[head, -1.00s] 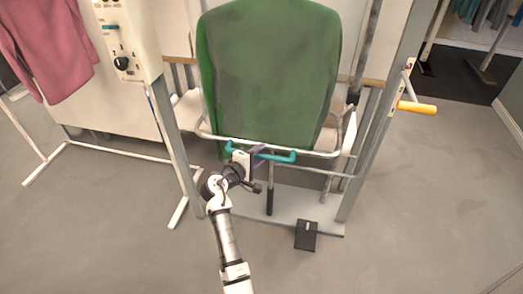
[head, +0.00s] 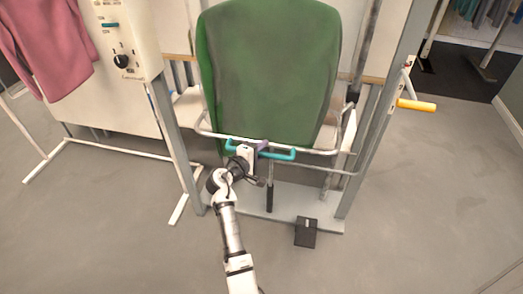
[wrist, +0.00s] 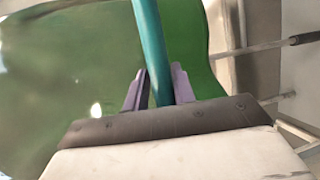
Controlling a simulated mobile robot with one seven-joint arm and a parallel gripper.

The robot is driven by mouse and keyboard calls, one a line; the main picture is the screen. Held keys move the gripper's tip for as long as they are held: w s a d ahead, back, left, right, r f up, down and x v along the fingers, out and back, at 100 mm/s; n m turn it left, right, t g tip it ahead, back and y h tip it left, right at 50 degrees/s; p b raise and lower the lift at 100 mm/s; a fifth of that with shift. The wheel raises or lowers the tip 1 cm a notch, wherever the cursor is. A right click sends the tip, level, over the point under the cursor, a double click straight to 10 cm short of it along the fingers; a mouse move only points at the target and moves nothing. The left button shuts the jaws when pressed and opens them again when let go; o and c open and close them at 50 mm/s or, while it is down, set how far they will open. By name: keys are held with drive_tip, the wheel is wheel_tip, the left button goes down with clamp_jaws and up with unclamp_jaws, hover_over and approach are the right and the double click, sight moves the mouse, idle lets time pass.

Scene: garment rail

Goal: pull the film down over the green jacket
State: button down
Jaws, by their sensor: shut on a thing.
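The green jacket (head: 268,72) hangs in the middle of the frame stand, and it fills much of the wrist view (wrist: 70,75). A white ring-like bar (head: 318,151) runs around its lower part, with a teal handle (head: 280,155) on its front. My gripper (head: 262,147) is shut on the teal handle, which passes between its two purple fingers in the wrist view (wrist: 157,88). The film is clear, and I cannot make out its edges; a bright glint shows over the green in the wrist view.
A black pedal (head: 306,232) sits at the stand's base plate (head: 285,219). A yellow-orange handle (head: 416,106) sticks out on the right post. A control panel (head: 122,45) with a knob and a pink garment (head: 50,45) are at the left. The floor in front is clear.

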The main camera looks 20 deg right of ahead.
wheel_tip(320, 180, down, 21)
drive_tip(key=b, duration=1.5)
drive_tip(key=shift+s+r, duration=0.15)
drive_tip(key=shift+r, duration=0.05)
drive_tip(key=shift+a, duration=0.1)
drive_tip(key=c, duration=1.4)
unclamp_jaws()
drive_tip(key=shift+c, duration=0.2)
drive_tip(key=shift+o, duration=0.6)
drive_tip(key=shift+r, duration=0.25)
drive_tip(key=v, duration=1.3)
drive_tip(key=shift+a+b, duration=0.35)
drive_tip(key=shift+s+r, duration=0.15)
